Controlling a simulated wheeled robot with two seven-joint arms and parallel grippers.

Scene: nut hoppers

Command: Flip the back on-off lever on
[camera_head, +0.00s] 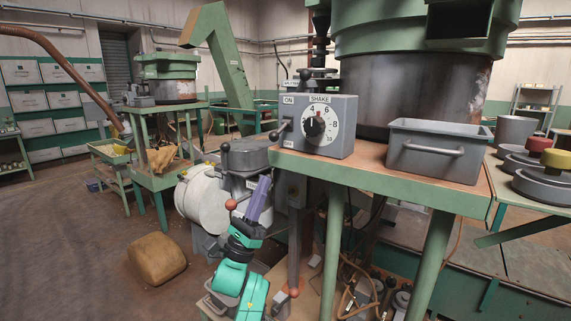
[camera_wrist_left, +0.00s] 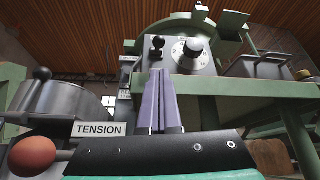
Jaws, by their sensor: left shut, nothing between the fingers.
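The grey control box (camera_head: 330,125) has a SHAKE dial, an ON label (camera_head: 288,99) above and an OFF label (camera_head: 290,146) below on its left side. A lever with a dark knob (camera_head: 275,135) sticks out between these labels. In the left wrist view two black knobs (camera_wrist_left: 156,47) show beside the white dial (camera_wrist_left: 190,50), one above the other. I cannot tell which belongs to the back lever, or its setting. My left gripper (camera_head: 265,180) has purple fingers, shut and empty, pointing up below the box; it also shows in the left wrist view (camera_wrist_left: 159,74). My right gripper is out of view.
A grey bin (camera_head: 440,146) stands on the bench (camera_head: 400,178) right of the box. A red-brown ball knob (camera_head: 231,204) is close left of my gripper. A TENSION label (camera_wrist_left: 99,129) shows in the wrist view. A brown sack-like lump (camera_head: 157,258) lies on the floor.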

